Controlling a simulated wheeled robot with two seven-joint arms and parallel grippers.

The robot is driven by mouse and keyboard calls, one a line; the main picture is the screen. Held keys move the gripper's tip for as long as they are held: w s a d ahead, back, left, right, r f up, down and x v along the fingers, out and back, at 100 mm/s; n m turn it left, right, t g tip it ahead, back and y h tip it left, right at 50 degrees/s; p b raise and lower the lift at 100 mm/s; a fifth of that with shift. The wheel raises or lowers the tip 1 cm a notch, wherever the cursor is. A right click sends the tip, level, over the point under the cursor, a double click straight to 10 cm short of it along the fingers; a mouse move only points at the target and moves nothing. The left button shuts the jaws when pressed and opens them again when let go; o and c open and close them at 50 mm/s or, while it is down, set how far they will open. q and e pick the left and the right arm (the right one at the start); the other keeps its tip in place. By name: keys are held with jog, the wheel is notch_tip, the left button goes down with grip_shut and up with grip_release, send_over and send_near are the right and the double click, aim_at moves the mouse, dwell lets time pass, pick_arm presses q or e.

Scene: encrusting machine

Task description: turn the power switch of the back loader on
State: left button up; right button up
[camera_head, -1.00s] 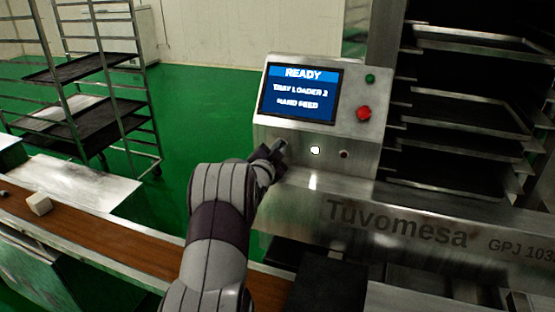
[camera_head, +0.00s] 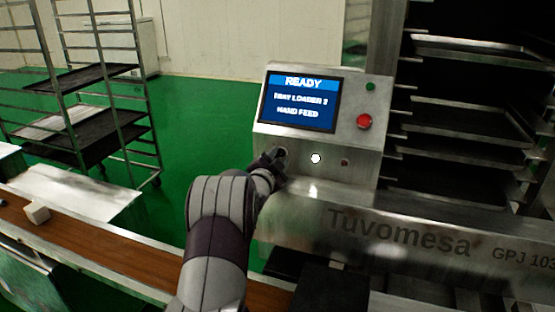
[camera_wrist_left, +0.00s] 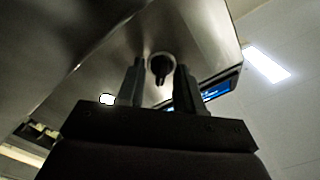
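The back loader's control panel (camera_head: 355,150) stands ahead, with a lit screen (camera_head: 300,100) reading READY, TRAY LOADER 2, HAND FEED. My left gripper (camera_head: 278,155) is at the panel's lower left, below the screen, and covers the switch there in the head view. In the left wrist view a dark rotary power switch (camera_wrist_left: 160,66) shows between the two separated fingertips of my left gripper (camera_wrist_left: 158,75). The fingers are open on either side of it; I cannot tell whether they touch it. My right gripper is not in view.
A conveyor belt (camera_head: 90,251) with a pale block (camera_head: 37,211) runs at lower left. Tray racks stand at both sides.

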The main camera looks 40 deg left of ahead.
pick_arm(q)
jog(key=b+v, duration=0.2)
jog(key=v, duration=1)
jog(key=shift+s, duration=0.35)
jog(key=shift+r, duration=0.1)
